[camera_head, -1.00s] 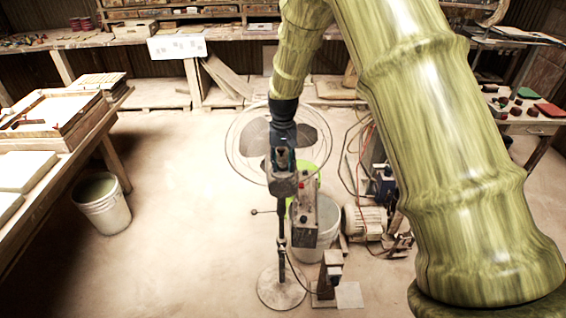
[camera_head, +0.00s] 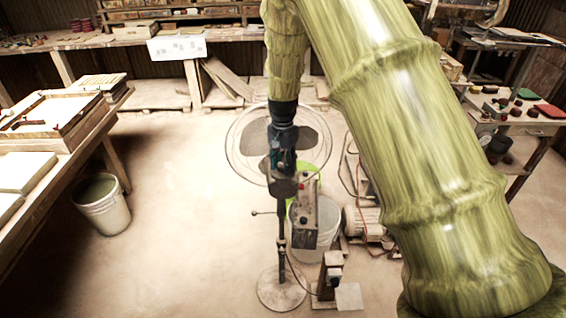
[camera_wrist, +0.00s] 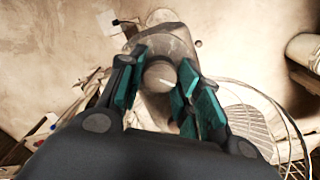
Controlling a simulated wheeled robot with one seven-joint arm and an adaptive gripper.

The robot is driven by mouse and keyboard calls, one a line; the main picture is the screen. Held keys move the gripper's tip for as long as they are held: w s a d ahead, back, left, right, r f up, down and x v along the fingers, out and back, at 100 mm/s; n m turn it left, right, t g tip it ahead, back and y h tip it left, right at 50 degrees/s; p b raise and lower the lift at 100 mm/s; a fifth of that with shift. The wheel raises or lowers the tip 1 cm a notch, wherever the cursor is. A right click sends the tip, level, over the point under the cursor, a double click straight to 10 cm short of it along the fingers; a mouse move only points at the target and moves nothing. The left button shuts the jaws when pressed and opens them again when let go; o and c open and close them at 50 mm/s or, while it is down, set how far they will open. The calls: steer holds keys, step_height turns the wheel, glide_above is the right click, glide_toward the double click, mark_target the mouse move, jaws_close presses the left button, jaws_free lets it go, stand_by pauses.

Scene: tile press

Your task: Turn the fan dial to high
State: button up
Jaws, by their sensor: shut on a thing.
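The standing fan (camera_head: 321,168) has a round wire cage on a thin pole with a disc base. Its cage also shows at the lower right of the wrist view (camera_wrist: 262,108). In the wrist view the fan dial (camera_wrist: 159,75) is a round grey-brown knob with a pale pointer line, on a grey housing (camera_wrist: 172,40). My gripper (camera_wrist: 162,72) has its teal-padded fingers on both sides of the dial and is shut on it. In the head view my gripper (camera_head: 284,180) is in front of the fan's middle and hides the dial. Any speed marks cannot be read.
A grey box with a red button (camera_head: 304,218), a bucket (camera_head: 325,225) and a motor (camera_head: 366,222) stand close right of the pole. A white bucket (camera_head: 103,208) and a workbench (camera_head: 100,135) are at left. The floor between is clear.

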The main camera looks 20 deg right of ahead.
mark_target(283, 164)
stand_by(0.4)
steer(key=o, duration=1.1)
steer(key=shift+c, duration=0.2)
step_height(283, 164, up, 12)
